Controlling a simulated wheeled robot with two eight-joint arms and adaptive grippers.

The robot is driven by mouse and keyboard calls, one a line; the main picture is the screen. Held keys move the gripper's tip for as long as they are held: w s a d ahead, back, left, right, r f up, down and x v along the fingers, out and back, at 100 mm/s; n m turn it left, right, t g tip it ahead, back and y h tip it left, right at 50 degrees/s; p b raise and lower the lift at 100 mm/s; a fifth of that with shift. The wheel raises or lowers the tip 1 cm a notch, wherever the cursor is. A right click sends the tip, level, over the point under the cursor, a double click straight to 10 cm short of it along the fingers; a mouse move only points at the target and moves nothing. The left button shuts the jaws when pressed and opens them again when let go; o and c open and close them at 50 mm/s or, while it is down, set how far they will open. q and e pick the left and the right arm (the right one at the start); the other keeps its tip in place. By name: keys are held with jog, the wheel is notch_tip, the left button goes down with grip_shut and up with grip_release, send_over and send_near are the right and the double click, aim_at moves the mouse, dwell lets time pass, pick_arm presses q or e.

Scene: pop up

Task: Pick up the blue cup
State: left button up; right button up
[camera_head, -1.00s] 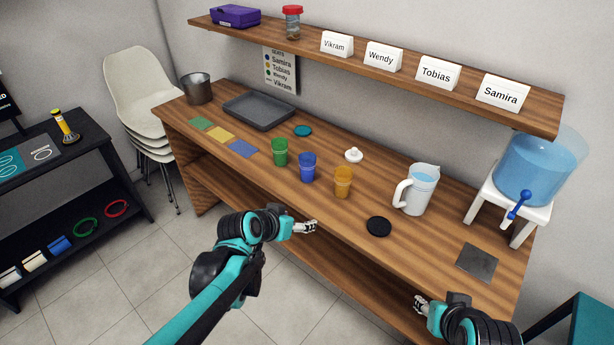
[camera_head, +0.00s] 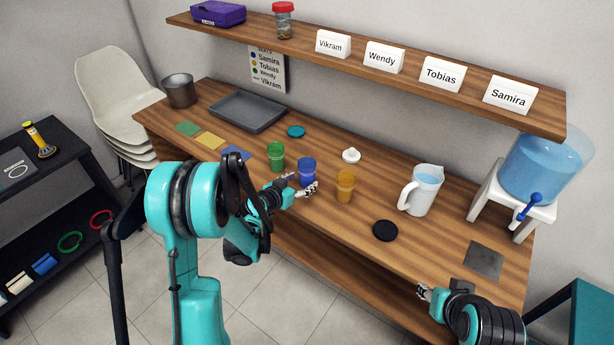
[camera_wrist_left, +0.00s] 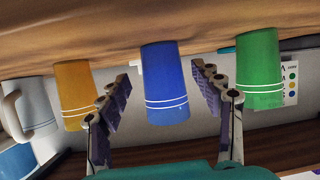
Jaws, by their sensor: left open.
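The blue cup (camera_head: 307,170) stands on the wooden table between the green cup (camera_head: 276,156) and the orange cup (camera_head: 345,186). My left gripper (camera_head: 307,190) is just in front of it, low over the table's front part. In the left wrist view the blue cup (camera_wrist_left: 163,84) appears between the two spread fingers (camera_wrist_left: 163,98), with a gap on each side. The left gripper is open and holds nothing. My right gripper (camera_head: 424,291) is at the table's front edge at lower right, empty-looking and small; its finger opening is unclear.
The green cup (camera_wrist_left: 258,72) and orange cup (camera_wrist_left: 75,95) stand close beside the left fingers. A grey tray (camera_head: 247,111) and water dispenser (camera_head: 541,168) are farther off.

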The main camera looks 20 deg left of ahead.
aim_at(303, 180)
pick_arm(q)
jog(key=b+x, duration=0.1)
jog(key=x, duration=0.3)
jog(key=shift+w+a+f, duration=0.1)
jog(key=shift+w, duration=0.05)
jog(key=shift+c, duration=0.7)
jog(key=c, duration=1.2)
